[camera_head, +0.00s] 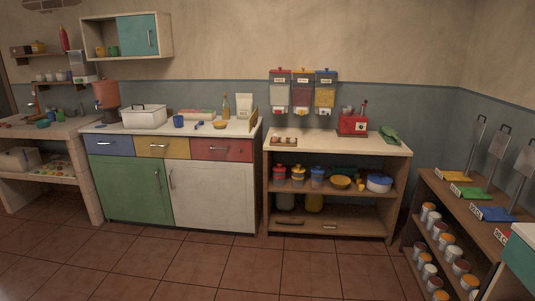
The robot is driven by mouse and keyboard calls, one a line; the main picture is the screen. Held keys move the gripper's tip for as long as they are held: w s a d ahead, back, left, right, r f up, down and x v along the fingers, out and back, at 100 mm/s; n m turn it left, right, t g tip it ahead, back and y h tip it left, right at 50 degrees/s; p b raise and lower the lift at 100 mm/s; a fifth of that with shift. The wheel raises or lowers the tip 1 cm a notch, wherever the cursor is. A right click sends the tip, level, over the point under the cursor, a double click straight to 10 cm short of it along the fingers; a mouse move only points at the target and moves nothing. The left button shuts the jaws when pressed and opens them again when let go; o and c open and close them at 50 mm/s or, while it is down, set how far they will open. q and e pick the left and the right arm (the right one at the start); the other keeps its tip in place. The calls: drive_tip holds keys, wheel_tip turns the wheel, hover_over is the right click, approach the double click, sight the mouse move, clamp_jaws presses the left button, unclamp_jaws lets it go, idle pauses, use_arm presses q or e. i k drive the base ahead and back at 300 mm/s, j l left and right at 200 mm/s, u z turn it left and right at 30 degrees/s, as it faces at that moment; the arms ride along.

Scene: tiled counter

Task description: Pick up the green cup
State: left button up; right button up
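A small green cup (113,51) stands in the open left part of the wall cabinet (89,38), beside a yellow cup (100,51). The cabinet hangs high on the back wall above the counter. A small green item (42,124) also lies on the left tiled counter; it is too small to tell whether it is a cup. Neither of my grippers is in view.
A counter (125,126) with a white box (143,116) and a blue cup (178,121) stands below the cabinet. A wooden shelf unit (340,146) with a red appliance (352,124) is right of it. The tiled floor (200,265) in front is clear.

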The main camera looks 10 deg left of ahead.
sight(115, 50)
drive_tip(key=i+u, duration=0.3)
drive_tip(key=i, duration=0.15)
drive_tip(key=i+l+u, duration=0.25)
drive_tip(key=i, duration=0.2)
drive_tip(key=i+l+u, duration=0.1)
drive_tip(key=i+u, duration=0.2)
drive_tip(key=i, duration=0.15)
drive_tip(key=i+l+u, duration=0.3)
drive_tip(key=i+j+u, duration=0.25)
drive_tip(key=i+u, duration=0.75)
drive_tip(key=i+l+u, duration=0.1)
drive_tip(key=i+u, duration=0.35)
drive_tip(key=i+z, duration=0.2)
drive_tip(key=i, duration=0.85)
drive_tip(key=i+j+z, duration=0.2)
drive_tip(key=i, duration=0.85)
drive_tip(key=i+j+z, duration=0.1)
drive_tip(key=i+z, duration=0.3)
drive_tip(key=i+j+z, duration=0.35)
drive_tip(key=i, duration=0.15)
drive_tip(key=i+j+z, duration=0.2)
drive_tip(key=i+z, duration=0.2)
drive_tip(key=i+j+z, duration=0.4)
drive_tip(key=k+j, duration=0.05)
drive_tip(key=j, duration=0.05)
